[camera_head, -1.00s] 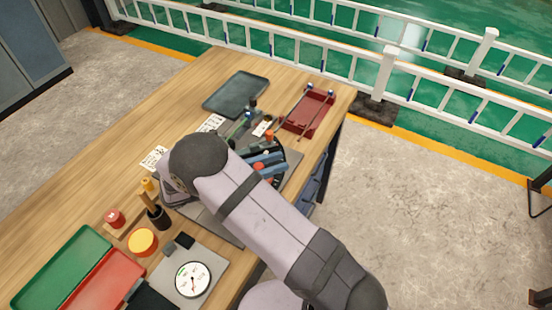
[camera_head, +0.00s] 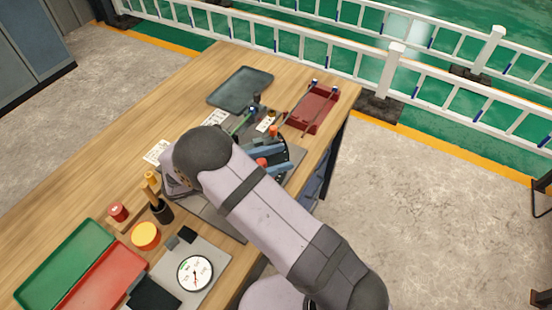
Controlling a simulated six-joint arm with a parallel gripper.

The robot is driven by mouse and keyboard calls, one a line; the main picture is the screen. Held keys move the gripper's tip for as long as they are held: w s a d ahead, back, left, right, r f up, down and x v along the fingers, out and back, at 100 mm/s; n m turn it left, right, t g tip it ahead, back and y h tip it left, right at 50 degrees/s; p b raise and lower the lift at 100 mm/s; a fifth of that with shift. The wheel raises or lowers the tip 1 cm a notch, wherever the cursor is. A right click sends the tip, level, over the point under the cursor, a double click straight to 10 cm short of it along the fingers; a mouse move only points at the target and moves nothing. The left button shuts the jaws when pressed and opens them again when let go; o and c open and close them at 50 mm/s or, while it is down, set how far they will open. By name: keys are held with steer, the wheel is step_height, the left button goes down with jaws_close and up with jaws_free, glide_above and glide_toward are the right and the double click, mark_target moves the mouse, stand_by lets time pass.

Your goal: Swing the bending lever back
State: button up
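The bender stands on a grey plate near the table's right edge, partly behind my arm. A dark round part (camera_head: 284,151) of it shows, with blue bars (camera_head: 266,149) lying across it. An orange-red knob (camera_head: 273,131) and a red knob (camera_head: 262,162) show at its top and front. I cannot tell for sure which blue bar is the bending lever. My arm's bulky links cover the near side of the bender. My gripper is hidden behind my own arm, so its fingers and any contact with the lever do not show.
A red tray (camera_head: 326,101) with rods over it lies beyond the bender, and a dark tray (camera_head: 241,88) lies to its left. A dial gauge (camera_head: 195,273), yellow round part (camera_head: 146,235), dark cup (camera_head: 160,212), green tray (camera_head: 66,262) and red tray (camera_head: 104,279) fill the near left.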

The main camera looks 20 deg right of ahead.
step_height(320, 180, up, 10)
steer(key=b, duration=0.1)
steer(key=shift+f, duration=0.15)
stand_by(0.4)
